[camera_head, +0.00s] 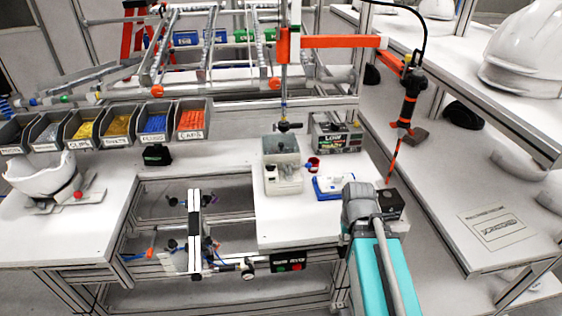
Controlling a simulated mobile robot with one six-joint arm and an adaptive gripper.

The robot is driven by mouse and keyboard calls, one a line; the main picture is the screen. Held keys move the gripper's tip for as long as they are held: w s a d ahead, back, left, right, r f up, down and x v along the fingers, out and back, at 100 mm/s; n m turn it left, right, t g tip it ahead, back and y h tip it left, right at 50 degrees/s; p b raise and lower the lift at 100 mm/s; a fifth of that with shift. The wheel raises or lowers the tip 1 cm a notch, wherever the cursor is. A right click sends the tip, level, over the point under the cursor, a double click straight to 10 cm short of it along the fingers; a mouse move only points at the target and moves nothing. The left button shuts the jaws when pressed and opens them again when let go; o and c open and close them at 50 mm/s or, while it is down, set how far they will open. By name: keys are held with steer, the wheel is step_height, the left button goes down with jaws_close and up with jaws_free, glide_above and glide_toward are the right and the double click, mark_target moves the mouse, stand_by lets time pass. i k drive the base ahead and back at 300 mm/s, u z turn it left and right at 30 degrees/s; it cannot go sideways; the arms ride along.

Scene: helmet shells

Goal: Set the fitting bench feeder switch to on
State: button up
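The white fitting bench (232,233) runs across the middle, with a raised white top at its right. A small black control box (288,262) with a red and a green spot hangs on its front edge. A black box (391,203) stands at the right end of the top, partly behind my arm. I cannot tell which is the feeder switch, nor read any switch position. My grey and teal arm (378,262) rises from the lower right, its grey joint over the bench's right end. I cannot make out gripper fingers.
A grey container (282,165), a blue-and-white box (333,187) and a small red cup (313,164) stand on the bench top. Labelled bins (191,122) line the back left. A white helmet shell (42,176) sits at far left. An orange jointed arm (340,41) hangs overhead. White shelving (480,190) bounds the right.

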mark_target(269, 167)
steer(key=z, duration=0.2)
steer(key=k, duration=1.2)
steer(key=u, duration=0.6)
steer(key=i, duration=1)
steer(key=z, duration=0.05)
